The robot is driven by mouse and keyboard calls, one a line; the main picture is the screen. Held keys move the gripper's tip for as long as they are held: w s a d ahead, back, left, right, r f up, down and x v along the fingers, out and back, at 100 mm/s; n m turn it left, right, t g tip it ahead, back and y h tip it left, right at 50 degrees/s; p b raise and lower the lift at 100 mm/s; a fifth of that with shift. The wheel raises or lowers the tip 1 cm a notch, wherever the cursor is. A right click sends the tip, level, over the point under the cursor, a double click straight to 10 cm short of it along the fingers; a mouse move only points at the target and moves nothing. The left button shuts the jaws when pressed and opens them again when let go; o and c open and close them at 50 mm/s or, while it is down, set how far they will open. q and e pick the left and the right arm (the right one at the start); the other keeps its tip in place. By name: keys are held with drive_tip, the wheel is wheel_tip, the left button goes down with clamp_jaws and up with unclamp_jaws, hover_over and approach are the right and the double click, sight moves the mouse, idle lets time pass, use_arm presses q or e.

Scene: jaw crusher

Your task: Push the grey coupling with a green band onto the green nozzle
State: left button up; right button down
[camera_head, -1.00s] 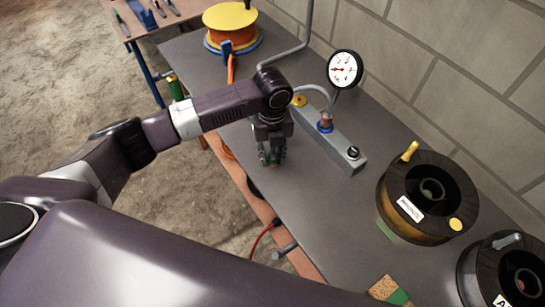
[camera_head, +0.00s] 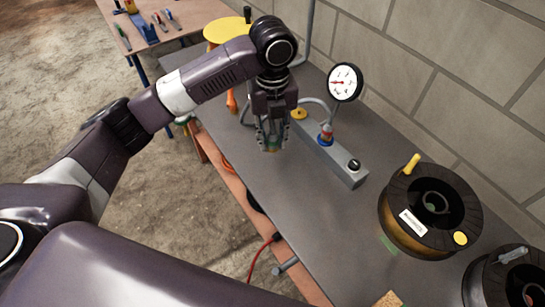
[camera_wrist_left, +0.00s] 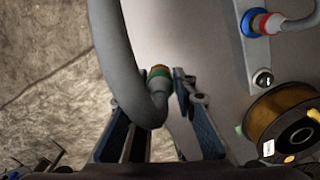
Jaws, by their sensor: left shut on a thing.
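My left gripper (camera_head: 271,140) hangs above the grey bench, left of the grey manifold block (camera_head: 338,160). In the left wrist view its fingers (camera_wrist_left: 160,112) are shut on the end of a bent grey hose. There the grey coupling with a green band (camera_wrist_left: 160,80) shows between the fingers, with an orange-brown end pointing away from the camera. In the head view the fingers mostly hide it. On the manifold, a red-banded coupling (camera_head: 326,132) sits on a blue fitting, with a yellow fitting (camera_head: 299,113) behind. I cannot make out the green nozzle. My right gripper is not in view.
A pressure gauge (camera_head: 344,82) stands behind the manifold near the brick wall. A black knob (camera_head: 353,164) is at the manifold's near end. Large black reels (camera_head: 430,210) stand at right. The bench (camera_head: 300,220) between gripper and reels is mostly clear.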

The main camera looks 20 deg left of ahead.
sight(272, 132)
use_arm(q)
wheel_tip(272, 132, up, 7)
drive_tip(key=shift+f, duration=0.1)
idle(0.6)
